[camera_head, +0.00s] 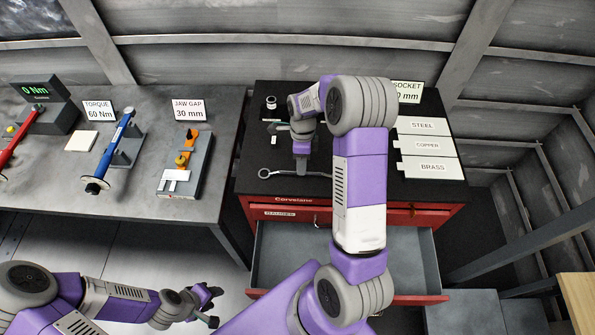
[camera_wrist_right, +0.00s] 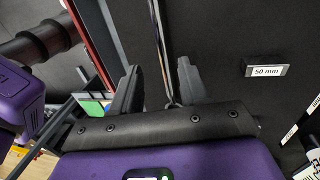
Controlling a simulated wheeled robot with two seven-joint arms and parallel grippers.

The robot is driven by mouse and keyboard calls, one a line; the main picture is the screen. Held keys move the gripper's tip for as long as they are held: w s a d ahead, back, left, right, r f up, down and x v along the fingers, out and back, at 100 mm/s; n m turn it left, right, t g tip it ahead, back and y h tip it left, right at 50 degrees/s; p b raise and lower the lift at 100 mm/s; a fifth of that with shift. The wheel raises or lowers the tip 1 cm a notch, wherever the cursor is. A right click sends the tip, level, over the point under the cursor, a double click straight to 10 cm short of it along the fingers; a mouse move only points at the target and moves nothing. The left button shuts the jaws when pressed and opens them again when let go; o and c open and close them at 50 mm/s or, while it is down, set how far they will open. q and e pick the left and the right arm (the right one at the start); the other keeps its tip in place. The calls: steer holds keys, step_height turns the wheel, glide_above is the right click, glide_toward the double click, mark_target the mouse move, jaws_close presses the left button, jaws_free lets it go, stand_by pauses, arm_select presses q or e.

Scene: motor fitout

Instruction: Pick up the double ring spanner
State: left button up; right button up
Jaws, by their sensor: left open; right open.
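The double ring spanner (camera_head: 285,173) is a thin shiny metal bar lying on the black top of the red tool cabinet, near its front edge. One ring end shows at the left; the other end is hidden behind my right arm. My right gripper (camera_head: 301,160) points down over the spanner's middle. In the right wrist view the spanner's shaft (camera_wrist_right: 161,45) runs between the two open fingers of my right gripper (camera_wrist_right: 158,88); I cannot tell whether they touch it. My left gripper (camera_head: 207,302) is open and empty at the lower left, away from the cabinet.
An open, seemingly empty drawer (camera_head: 275,255) juts out below the cabinet top. Steel, copper and brass plates (camera_head: 428,146) lie at the right of the top. The left bench (camera_head: 140,190) holds a blue torque tool (camera_head: 118,145) and an orange-jawed tool (camera_head: 185,158). Small items stand behind my right gripper.

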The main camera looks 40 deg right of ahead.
steer(key=f, duration=0.4)
steer(key=shift+s+a+f, duration=0.1)
steer(key=shift+a+f, duration=0.1)
jaws_close()
